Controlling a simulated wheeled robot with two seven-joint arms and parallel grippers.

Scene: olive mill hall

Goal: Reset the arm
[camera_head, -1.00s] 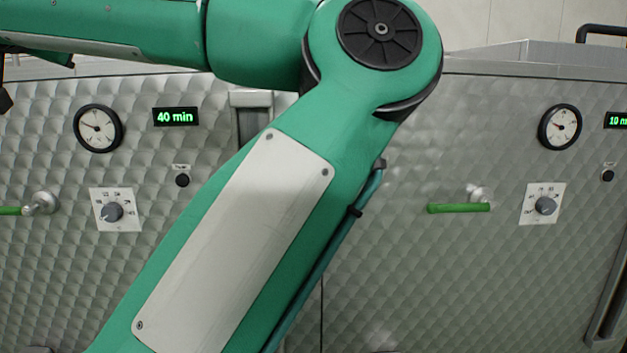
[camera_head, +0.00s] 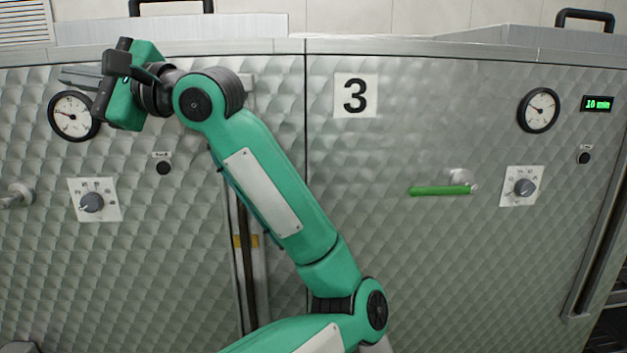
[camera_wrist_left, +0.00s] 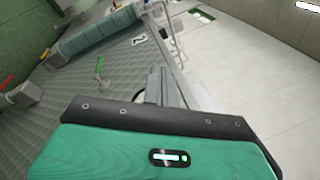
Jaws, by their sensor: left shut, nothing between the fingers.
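My left arm crosses the head view from the bottom middle up to the upper left. Its left gripper (camera_head: 66,78) is at the upper left, in front of the metal panel (camera_head: 400,270) and just above a round gauge (camera_head: 73,114). The gripper's fingers point left. In the left wrist view the grey fingers (camera_wrist_left: 160,84) are together, with nothing held between them. The green wrist housing fills the bottom of that view. My right gripper is in neither view.
The panel carries a dial (camera_head: 92,202), a green-handled lever (camera_head: 442,190), a number 3 plate (camera_head: 355,96), a second gauge (camera_head: 538,110) and a "10 min" display (camera_head: 597,104). Black handles (camera_head: 585,18) stand on top. Space right of the arm is clear.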

